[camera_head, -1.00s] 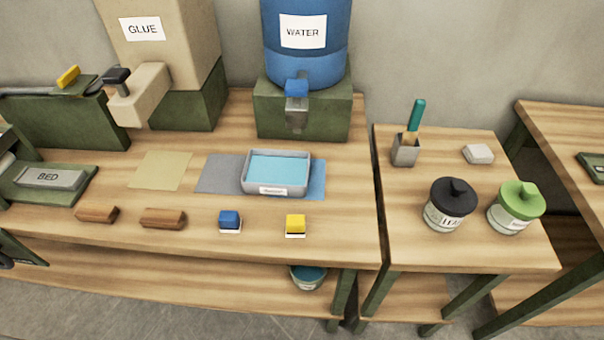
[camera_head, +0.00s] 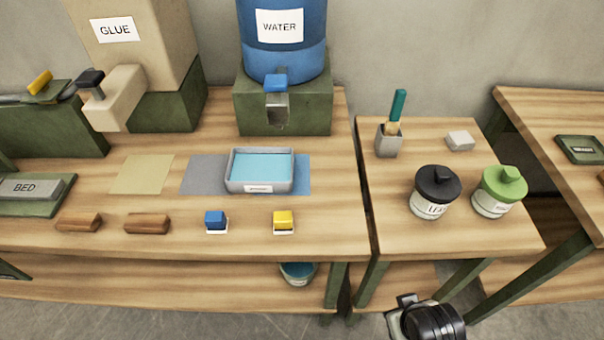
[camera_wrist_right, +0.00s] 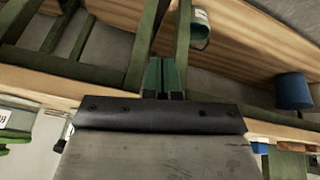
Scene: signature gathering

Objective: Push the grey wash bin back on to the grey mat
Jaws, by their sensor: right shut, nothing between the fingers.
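The grey wash bin (camera_head: 236,186), with blue water inside and a white label on its front wall, stands upright on the bench. It overlaps the right part of the grey mat (camera_head: 203,175) and the left part of a blue mat (camera_head: 302,176). The grey mat's left part is bare. My right gripper (camera_wrist_right: 165,68) is shut and empty in the right wrist view, below bench height by the look of it. In the head view only a dark part of my right arm shows at the bottom right, well away from the bin. My left gripper is not in view.
The water barrel (camera_head: 281,40) on its green stand (camera_head: 310,112) is behind the bin. A blue block (camera_head: 216,220) and a yellow block (camera_head: 283,220) lie in front. A tan mat (camera_head: 142,174) is left. A gap separates the bench from the side table (camera_head: 480,240) with jars.

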